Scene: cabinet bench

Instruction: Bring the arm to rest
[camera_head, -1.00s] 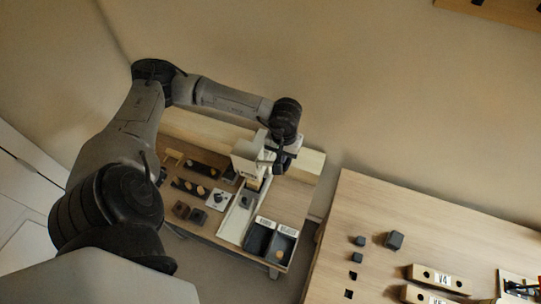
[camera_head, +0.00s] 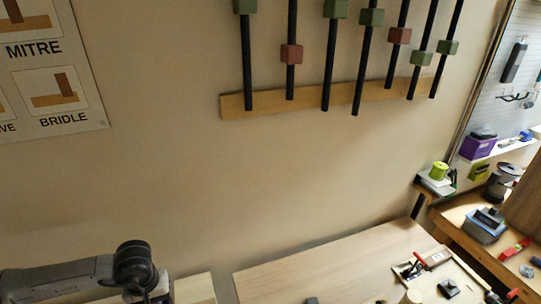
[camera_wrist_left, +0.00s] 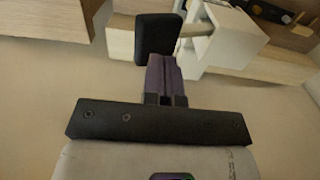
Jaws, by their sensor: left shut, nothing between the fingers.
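My left arm reaches in at the lower left of the head view, and its dark wrist stands against the wall. My left gripper (camera_wrist_left: 163,72) shows in the left wrist view with its fingers together and nothing between them. Behind the fingertips are a black block-like part (camera_wrist_left: 157,37) and a white block-like part (camera_wrist_left: 228,42); I cannot tell whether the fingers touch them. In the head view the gripper is at the bottom edge and hardly visible. My right gripper is in neither view.
A wooden bench (camera_head: 330,269) fills the lower middle, with a tray (camera_head: 440,277) at its right. A side bench (camera_head: 463,213) with tools stands at the right. Clamps hang from a wall rail (camera_head: 300,101). A joint poster (camera_head: 45,65) is at the upper left. The middle wall is bare.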

